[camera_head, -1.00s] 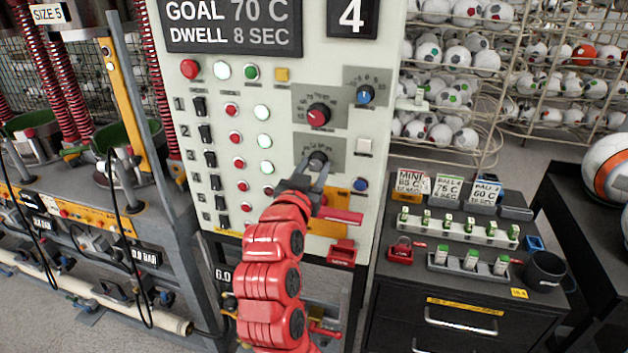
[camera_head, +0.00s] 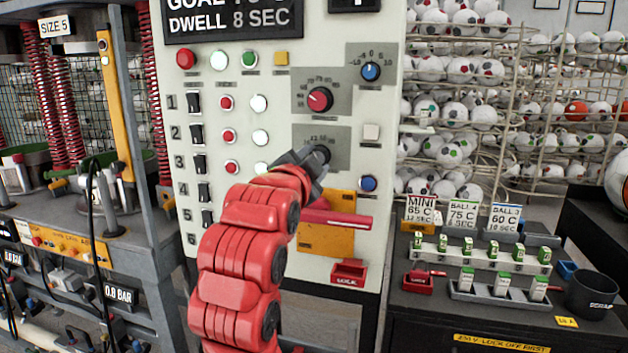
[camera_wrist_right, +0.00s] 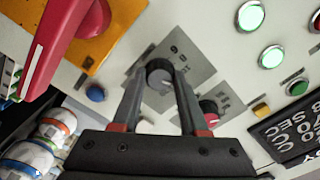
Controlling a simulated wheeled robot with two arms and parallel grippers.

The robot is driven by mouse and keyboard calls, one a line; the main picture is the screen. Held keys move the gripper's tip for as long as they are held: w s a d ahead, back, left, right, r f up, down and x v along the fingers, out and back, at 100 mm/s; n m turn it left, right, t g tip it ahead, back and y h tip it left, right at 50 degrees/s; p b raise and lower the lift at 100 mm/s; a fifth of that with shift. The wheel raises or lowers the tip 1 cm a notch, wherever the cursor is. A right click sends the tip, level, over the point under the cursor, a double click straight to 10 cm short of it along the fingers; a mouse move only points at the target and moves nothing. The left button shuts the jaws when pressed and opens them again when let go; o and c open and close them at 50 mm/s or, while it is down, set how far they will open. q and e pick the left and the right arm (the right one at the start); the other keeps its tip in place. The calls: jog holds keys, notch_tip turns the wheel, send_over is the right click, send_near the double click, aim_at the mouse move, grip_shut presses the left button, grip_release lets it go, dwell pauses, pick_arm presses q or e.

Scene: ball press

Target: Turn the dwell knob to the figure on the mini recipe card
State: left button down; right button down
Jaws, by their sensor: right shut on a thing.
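The dwell knob (camera_head: 319,154) is a dark knob on a grey plate, low on the white control panel. My right gripper (camera_head: 314,160) is shut on it, and the red arm hides part of the plate and its scale. In the right wrist view the two fingers (camera_wrist_right: 158,85) sit on either side of the knob (camera_wrist_right: 159,74). The mini recipe card (camera_head: 420,208) stands at the left of the cards on the black cabinet and reads MINI, 65 C and what looks like 10 SEC. The panel display (camera_head: 230,20) reads DWELL 8 SEC. My left gripper is not in view.
A red knob (camera_head: 320,99) and a blue knob (camera_head: 370,71) are above the dwell knob. A red lever handle (camera_head: 335,219) on an orange plate (camera_head: 326,243) is just below my gripper. Lit buttons and black switches fill the panel's left side.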

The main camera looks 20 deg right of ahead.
jog(key=shift+m+b, duration=0.35)
jog(key=shift+m, duration=0.15)
jog(key=shift+c, duration=2.2)
grip_release()
jog(key=v, duration=1.7)
jog(key=shift+a, duration=0.2)
jog(key=shift+s, duration=0.15)
